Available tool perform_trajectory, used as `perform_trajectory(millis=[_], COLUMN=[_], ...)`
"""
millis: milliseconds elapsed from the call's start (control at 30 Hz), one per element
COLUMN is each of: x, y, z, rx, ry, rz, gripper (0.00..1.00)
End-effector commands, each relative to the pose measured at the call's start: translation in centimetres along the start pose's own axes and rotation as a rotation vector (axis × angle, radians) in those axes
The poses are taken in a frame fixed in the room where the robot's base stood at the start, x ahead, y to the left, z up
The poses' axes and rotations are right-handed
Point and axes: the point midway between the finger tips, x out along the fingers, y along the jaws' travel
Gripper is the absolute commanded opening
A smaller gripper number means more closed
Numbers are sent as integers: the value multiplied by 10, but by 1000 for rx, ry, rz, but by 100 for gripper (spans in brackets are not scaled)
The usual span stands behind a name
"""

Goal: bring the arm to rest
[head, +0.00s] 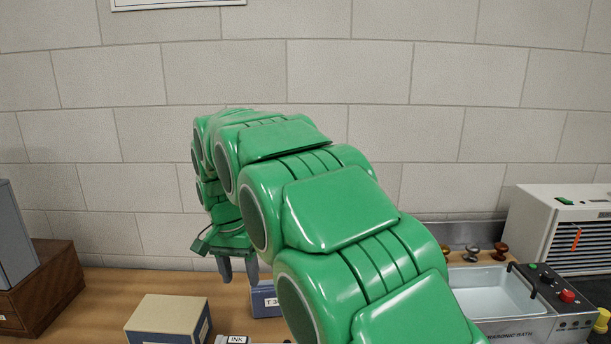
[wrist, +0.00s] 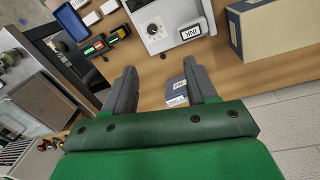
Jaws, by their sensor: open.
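My green arm (head: 335,210) rises from the lower right of the head view, bends over, and ends with my gripper (head: 238,278) pointing down above the wooden table (head: 100,290). In the wrist view my gripper (wrist: 160,72) shows two dark grey fingers, spread apart with nothing between them. A small blue box with a white label (wrist: 176,88) shows beyond the fingers, near the right one. In the head view a blue box (head: 265,300) stands behind and below the fingers, partly hidden by my arm.
A tan-topped box (head: 168,318) stands left of my gripper, with a wooden case (head: 45,290) farther left. An ultrasonic bath (head: 490,300) and a white vented unit (head: 560,230) stand right. A block wall is behind.

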Motion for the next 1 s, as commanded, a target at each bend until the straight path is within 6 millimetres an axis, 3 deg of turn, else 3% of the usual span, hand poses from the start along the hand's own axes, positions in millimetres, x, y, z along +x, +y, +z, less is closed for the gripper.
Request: perform_trajectory(millis=[100, 467, 1000], x=[-5, -6, 14], y=[38, 138, 263], z=[5, 34, 115], rx=[-8, -51, -128], ry=[-10, -38, -86], rz=[1, -3, -25], gripper=[57, 57, 57])
